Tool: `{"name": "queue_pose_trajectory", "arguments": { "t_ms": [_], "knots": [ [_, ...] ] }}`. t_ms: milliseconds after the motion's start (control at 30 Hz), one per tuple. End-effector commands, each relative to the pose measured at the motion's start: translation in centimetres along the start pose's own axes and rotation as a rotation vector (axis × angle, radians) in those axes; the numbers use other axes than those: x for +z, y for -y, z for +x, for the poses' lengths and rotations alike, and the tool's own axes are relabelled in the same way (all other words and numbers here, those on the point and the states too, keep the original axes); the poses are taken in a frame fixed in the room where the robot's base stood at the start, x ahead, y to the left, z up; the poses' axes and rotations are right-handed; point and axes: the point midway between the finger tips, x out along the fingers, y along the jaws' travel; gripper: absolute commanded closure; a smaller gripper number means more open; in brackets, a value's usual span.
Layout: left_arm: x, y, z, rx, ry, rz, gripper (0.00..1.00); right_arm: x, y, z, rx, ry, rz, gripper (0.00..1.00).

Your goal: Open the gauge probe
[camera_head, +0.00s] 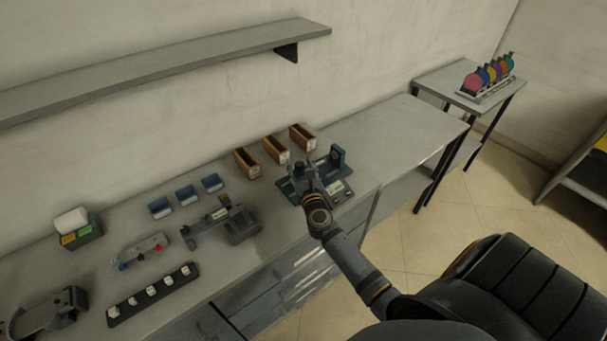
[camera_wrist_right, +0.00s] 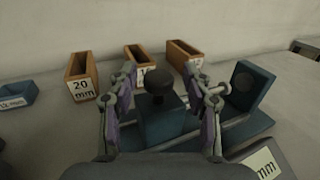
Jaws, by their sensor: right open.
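The gauge (camera_head: 341,185) is a dark blue fixture near the front edge of the bench, with an upright block at its right end. In the right wrist view, a blue block topped by a round black knob (camera_wrist_right: 158,80) stands between my fingers; I take this to be the probe. My right gripper (camera_head: 311,182) is over the gauge, partly hiding it. In the right wrist view the right gripper (camera_wrist_right: 163,95) is open, one finger on each side of the knob. Whether the fingers touch it I cannot tell. My left gripper is not in view.
Wooden bins (camera_head: 276,150) labelled in mm stand behind the gauge, with small blue bins (camera_head: 187,195) to their left. A grey fixture (camera_head: 222,224), a black strip of white pieces (camera_head: 153,294) and a green box (camera_head: 81,229) are farther left. The bench right of the gauge is clear.

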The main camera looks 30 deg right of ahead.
Motion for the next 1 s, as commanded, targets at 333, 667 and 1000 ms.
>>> {"name": "queue_pose_trajectory", "arguments": {
  "t_ms": [333,667,1000],
  "knots": [
    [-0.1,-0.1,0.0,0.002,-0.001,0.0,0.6,-0.2,0.1,-8.2,-0.001,-0.005,0.0,0.5],
    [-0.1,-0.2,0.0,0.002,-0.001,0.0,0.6,-0.1,0.1,-11.3,-0.001,-0.002,-0.001,0.5],
    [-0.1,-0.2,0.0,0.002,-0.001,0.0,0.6,-0.1,0.0,-11.2,-0.001,-0.002,-0.001,0.5]
  ]
}}
